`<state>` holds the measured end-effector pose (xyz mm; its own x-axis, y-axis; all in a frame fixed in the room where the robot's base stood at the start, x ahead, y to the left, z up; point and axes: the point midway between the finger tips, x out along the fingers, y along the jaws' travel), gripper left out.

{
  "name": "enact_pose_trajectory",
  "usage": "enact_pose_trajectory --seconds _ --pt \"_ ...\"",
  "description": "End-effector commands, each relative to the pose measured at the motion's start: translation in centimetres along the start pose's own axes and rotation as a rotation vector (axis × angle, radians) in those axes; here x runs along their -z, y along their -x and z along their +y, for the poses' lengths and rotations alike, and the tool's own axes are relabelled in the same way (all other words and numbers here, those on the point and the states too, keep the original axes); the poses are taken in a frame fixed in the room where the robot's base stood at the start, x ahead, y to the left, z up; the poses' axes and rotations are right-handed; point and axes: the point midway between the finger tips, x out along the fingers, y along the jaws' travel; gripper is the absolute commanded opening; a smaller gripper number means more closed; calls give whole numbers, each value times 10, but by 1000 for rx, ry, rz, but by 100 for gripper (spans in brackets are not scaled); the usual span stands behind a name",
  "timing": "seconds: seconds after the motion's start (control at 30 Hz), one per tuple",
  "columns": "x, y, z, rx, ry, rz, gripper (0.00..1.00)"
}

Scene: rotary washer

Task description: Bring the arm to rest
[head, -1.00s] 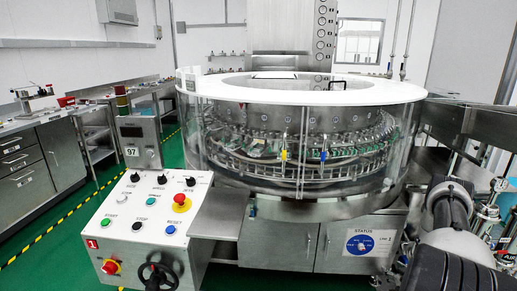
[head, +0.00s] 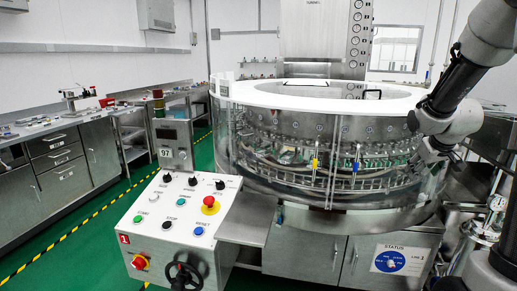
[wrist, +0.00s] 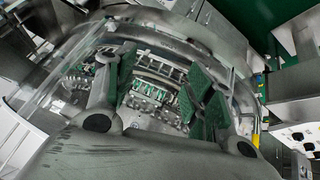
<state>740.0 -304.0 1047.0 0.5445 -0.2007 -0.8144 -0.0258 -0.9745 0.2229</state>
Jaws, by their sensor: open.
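My arm (head: 450,90) reaches in from the right edge of the head view and bends down beside the right side of the rotary washer (head: 262,94). In the wrist view my gripper (wrist: 161,72) has its two green-padded fingers spread apart, with nothing between them. Beyond the fingers are the washer's curved clear guard and its ring of metal holders and green parts. I cannot make out the fingers in the head view, and I cannot tell the exact gap between gripper and guard.
A control panel (head: 160,238) with buttons, a red emergency stop and a handwheel stands at the front left. A steel bench (head: 62,160) with drawers lines the left wall. Green floor (head: 85,262) with a yellow-black stripe is clear between them. A status plate (head: 390,259) is on the washer's cabinet.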

Motion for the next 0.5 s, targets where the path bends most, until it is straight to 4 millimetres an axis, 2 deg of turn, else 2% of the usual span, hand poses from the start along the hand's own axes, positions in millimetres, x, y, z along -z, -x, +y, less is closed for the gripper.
enact_pose_trajectory --seconds 0.03,0.2,0.3,0.4,0.5 --pt "-3 31 -13 9 -6 -4 53" --pt "-42 120 -55 61 -44 -63 53" --pt "-75 164 -79 100 -61 -99 53" --pt "-111 199 -99 140 -73 -135 53" --pt "-143 222 -114 174 -80 -164 53"
